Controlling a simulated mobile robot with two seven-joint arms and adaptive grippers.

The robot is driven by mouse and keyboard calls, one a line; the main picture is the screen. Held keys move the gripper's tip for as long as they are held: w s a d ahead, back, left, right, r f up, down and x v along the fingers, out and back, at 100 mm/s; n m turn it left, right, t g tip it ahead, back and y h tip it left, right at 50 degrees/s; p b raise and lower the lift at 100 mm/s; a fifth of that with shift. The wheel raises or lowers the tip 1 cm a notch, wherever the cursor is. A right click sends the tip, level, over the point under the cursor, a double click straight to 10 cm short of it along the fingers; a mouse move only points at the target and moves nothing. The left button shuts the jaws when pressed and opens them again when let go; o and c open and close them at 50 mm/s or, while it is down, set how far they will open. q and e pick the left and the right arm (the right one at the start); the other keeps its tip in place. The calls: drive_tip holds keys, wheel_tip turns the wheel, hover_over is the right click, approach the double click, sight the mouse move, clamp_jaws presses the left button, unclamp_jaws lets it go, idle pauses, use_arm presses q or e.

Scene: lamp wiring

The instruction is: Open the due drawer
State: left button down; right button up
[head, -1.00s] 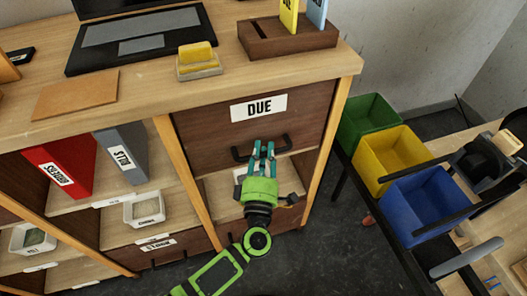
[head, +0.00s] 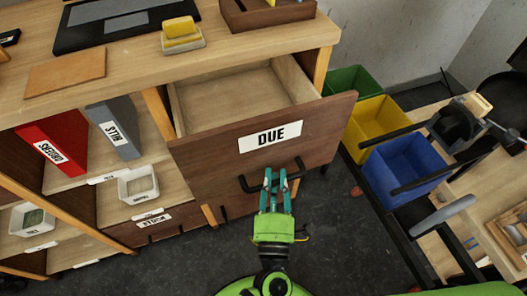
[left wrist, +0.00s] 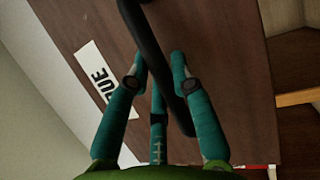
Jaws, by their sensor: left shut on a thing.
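The due drawer (head: 215,162) has a dark brown front with a white "DUE" label (head: 270,136), and it is pulled well out of the wooden cabinet. The inside that shows is bare wood and looks empty. My left gripper (head: 275,180) is shut on the drawer's black bar handle (head: 250,186), below the label. In the left wrist view the teal fingers (left wrist: 158,85) sit around the black handle (left wrist: 152,55), with the label (left wrist: 100,85) to the left. My right gripper is not in view.
Green (head: 350,82), yellow (head: 378,128) and blue (head: 405,170) bins stand right of the drawer, close to its front's right end. Dark floor (head: 335,230) lies clear in front.

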use_arm(q)
drive_tip(key=s+d, duration=0.2)
drive_tip(key=s, duration=0.6)
drive_tip(key=shift+s+d, duration=0.2)
drive_tip(key=shift+d, duration=0.15)
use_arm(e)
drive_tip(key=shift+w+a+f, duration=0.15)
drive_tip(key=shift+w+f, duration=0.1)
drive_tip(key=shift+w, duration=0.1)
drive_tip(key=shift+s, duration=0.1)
use_arm(q)
drive_tip(key=c, duration=1)
unclamp_jaws()
drive_tip(key=shift+c, duration=0.2)
